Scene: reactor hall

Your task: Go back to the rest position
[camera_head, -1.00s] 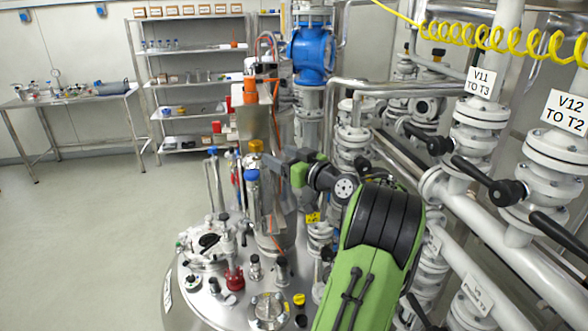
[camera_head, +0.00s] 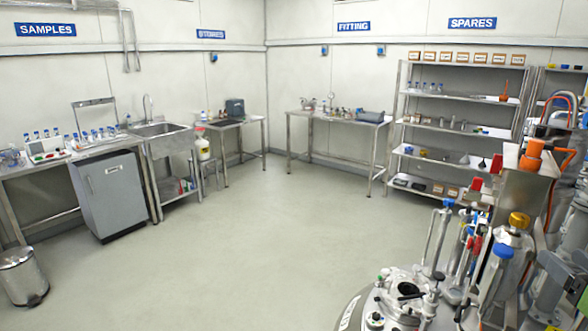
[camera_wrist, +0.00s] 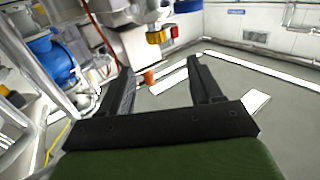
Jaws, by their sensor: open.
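My gripper (camera_wrist: 160,92) shows in the wrist view with its two dark fingers apart and nothing between them. It points out over the grey floor (camera_wrist: 180,117), with pipework to its left. In the head view my arm and gripper are out of the picture.
The reactor top (camera_head: 400,300) with its valves and fittings stands at the lower right of the head view. A blue valve (camera_wrist: 52,60) is at the left of the wrist view. Shelves (camera_head: 455,90), a sink (camera_head: 160,128) and benches line the walls. The middle floor (camera_head: 250,230) is clear.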

